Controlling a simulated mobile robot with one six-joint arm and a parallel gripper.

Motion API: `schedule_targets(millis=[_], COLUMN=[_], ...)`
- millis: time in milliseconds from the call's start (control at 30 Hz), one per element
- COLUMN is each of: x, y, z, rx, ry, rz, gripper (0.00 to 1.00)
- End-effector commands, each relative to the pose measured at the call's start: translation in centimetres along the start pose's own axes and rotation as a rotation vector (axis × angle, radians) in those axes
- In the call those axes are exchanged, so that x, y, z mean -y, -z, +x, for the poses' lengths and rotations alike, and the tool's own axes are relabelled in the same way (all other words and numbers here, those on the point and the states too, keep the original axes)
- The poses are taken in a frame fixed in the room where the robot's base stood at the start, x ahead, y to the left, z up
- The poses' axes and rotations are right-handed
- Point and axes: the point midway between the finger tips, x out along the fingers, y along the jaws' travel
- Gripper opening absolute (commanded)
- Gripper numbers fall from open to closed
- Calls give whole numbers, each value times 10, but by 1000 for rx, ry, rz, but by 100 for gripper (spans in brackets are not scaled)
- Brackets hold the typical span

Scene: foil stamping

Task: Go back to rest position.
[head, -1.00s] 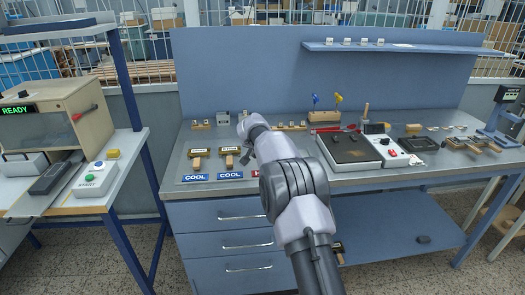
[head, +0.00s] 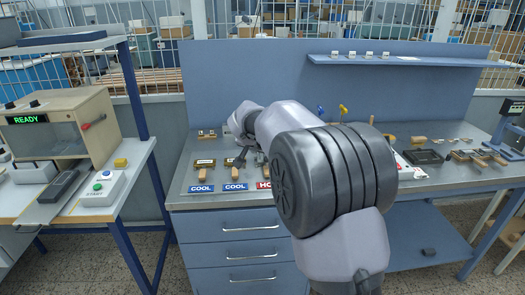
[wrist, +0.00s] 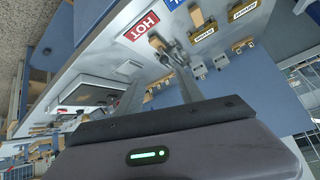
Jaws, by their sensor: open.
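My gripper (head: 241,157) hangs over the left part of the workbench, in front of the tool row, mostly hidden by my arm in the head view. In the wrist view my gripper (wrist: 160,85) has its two fingers spread apart, with nothing held between them. Beyond the fingers, the red HOT label (wrist: 142,27) lies on the bench beside a wooden-handled tool (wrist: 158,41). In the head view two wooden-handled tools (head: 203,170) lie behind the blue COOL labels (head: 202,188). The HOT label (head: 264,184) is partly covered by my arm.
A beige machine (head: 60,125) reading READY stands on the left table, with a button box (head: 103,188) beside it. A blue back panel (head: 260,75) with a shelf (head: 400,60) rises behind the bench. A black tray (head: 423,156) and a dark stand (head: 508,115) are at right.

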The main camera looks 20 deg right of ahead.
Motion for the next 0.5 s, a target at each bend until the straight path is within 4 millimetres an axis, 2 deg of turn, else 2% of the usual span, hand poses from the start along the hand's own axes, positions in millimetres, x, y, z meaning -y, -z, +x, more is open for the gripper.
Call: schedule_targets(millis=[100, 167, 267, 300, 367, 400, 467, 500], x=[0, -4, -27, -41, -64, -79, -99, -111], y=[0, -1, -18, -34, -68, -95, -137, -166], z=[-2, -15, -78, -112, -163, -194, -233, -254], rx=[1, 10, 64, 99, 160, 200, 255, 288], ry=[1, 3, 18, 31, 60, 86, 131, 163], rz=[0, 1, -7, -13, -27, -38, -55, -67], gripper=[45, 45, 45, 45, 45, 45, 45, 45])
